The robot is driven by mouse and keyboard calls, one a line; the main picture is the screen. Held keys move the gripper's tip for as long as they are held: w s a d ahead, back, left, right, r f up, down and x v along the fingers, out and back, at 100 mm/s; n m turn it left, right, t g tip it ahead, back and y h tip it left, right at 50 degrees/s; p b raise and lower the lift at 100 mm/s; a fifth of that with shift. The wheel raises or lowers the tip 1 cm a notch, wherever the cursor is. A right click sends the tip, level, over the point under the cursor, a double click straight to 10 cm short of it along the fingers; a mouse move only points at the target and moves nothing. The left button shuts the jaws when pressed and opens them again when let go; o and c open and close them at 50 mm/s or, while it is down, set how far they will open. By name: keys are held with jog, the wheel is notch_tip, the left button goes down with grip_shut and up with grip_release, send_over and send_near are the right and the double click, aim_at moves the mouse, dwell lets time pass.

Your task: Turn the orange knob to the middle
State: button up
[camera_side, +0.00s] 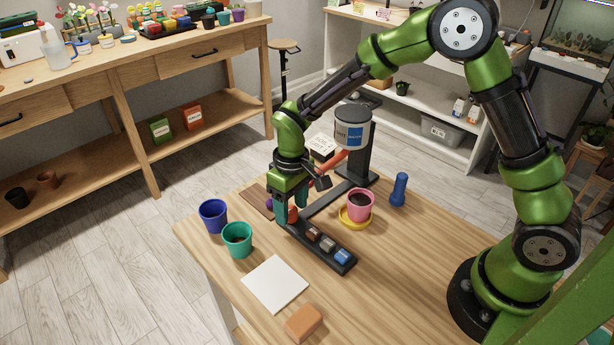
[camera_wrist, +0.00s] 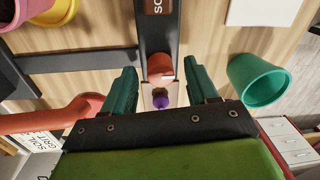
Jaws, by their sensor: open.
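The orange knob (camera_side: 293,214) is at the far end of a black strip (camera_side: 349,264) on the wooden table, partly hidden by my fingers in the side view. In the wrist view, the orange knob (camera_wrist: 160,66) shows between my two teal fingers. My gripper (camera_wrist: 160,72) is open, with one finger on each side of the knob and a gap visible on both sides. In the side view, my gripper (camera_side: 291,208) points down over the knob.
A purple ball-like piece (camera_wrist: 162,102) lies just beyond the knob. A teal pot (camera_side: 237,239) and blue pot (camera_side: 213,216) stand left.

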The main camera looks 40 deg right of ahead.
aim_at(293, 207)
notch_tip(293, 207, up, 17)
jog(key=shift+d+f, duration=0.2)
jog(key=shift+d, duration=0.15)
jog(key=s+d+r+m+t, duration=0.2)
jog(key=s+d+m+t, duration=0.1)
jog(key=s, duration=0.6)
jog(key=s+d+r+m+t+y, duration=0.1)
jog(key=s+d+t, duration=0.3)
jog(key=s, duration=0.5)
jog(key=shift+d+r+m, duration=0.65)
jog(key=shift+r+m, duration=0.2)
jog(key=shift+m, duration=0.05)
